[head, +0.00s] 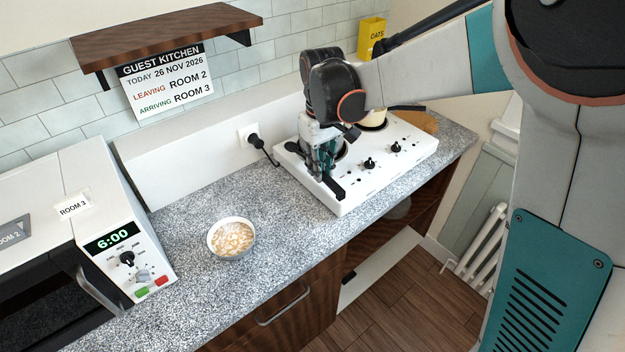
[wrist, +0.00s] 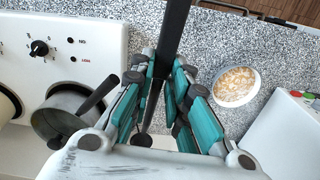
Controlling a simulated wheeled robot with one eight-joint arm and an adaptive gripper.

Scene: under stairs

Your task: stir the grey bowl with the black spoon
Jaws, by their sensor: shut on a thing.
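The grey bowl (head: 231,254) stands on the speckled worktop, left of the hob, with pale orange-and-white food in it. It also shows at the right in the wrist view (wrist: 237,87). My gripper (head: 325,165) is over the front left part of the white hob, apart from the bowl. In the wrist view its teal-padded fingers (wrist: 164,92) are closed around the long black spoon (wrist: 173,28). A small dark rounded end shows low between the fingers. In the head view the fingers hide much of the spoon.
The white hob (head: 350,196) bears a grey pot (wrist: 62,112) with a dark handle close beside my gripper, and a second pot (head: 373,122). A microwave (head: 150,262) stands left of the bowl. A wooden shelf (head: 165,32) hangs above. Worktop (head: 283,225) between bowl and hob is clear.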

